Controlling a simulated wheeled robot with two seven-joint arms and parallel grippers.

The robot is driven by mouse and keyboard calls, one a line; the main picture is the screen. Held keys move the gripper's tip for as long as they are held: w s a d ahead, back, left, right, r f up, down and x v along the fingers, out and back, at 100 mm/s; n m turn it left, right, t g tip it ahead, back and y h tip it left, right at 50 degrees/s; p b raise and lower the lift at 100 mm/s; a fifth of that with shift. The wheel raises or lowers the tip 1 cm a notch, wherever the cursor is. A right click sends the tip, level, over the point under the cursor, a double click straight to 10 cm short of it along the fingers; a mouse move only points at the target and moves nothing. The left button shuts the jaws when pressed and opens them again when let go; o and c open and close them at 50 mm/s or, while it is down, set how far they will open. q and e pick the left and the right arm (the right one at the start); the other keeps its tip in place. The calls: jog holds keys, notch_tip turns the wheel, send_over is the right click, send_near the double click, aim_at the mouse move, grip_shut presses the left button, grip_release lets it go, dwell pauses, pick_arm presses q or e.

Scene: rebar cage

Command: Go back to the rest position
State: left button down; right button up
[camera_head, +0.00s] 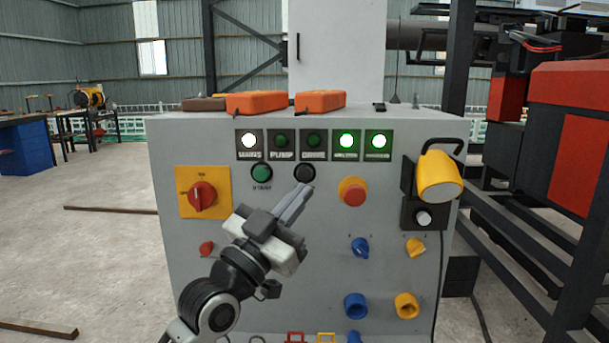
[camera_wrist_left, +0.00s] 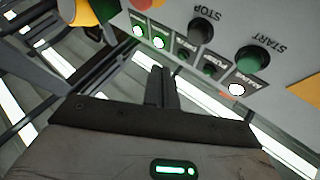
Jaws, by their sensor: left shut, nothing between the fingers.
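My left gripper (camera_head: 297,203) is in front of the grey control panel (camera_head: 300,260), its fingers together and empty, pointing up and right just below the black stop button (camera_head: 305,173). The green start button (camera_head: 261,173) is to the left of the fingertips. In the left wrist view my gripper's fingers (camera_wrist_left: 161,88) are closed, with the stop button (camera_wrist_left: 200,31) and the start button (camera_wrist_left: 252,60) beyond them. I cannot tell whether the fingertips touch the panel. My right gripper is not in view.
The panel carries a red rotary switch (camera_head: 202,196), a red mushroom button (camera_head: 353,192), blue and yellow knobs, and a yellow lamp-like part (camera_head: 438,177) at right. Orange cases (camera_head: 257,102) lie on top. Red machinery (camera_head: 567,150) stands to the right; open floor (camera_head: 90,240) is to the left.

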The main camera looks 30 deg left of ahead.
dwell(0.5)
pick_arm(q)
jog(key=s+d+f+g, duration=0.1)
jog(key=d+f+g, duration=0.2)
jog(key=f, duration=0.7)
jog(key=d+f+g, duration=0.3)
jog(key=f, duration=0.6)
jog(key=s+d+f+g, duration=0.3)
jog(key=s+f, duration=0.4)
jog(key=f, duration=0.3)
jog(key=s+d+f+n+g+h, duration=0.1)
jog(key=s+d+f+g, duration=0.2)
jog(key=s+d+f, duration=0.3)
notch_tip(320, 180, down, 4)
jog(key=shift+s+d+r+n+g, duration=0.1)
jog(key=shift+s+d+n+g, duration=0.25)
jog(key=shift+s, duration=0.65)
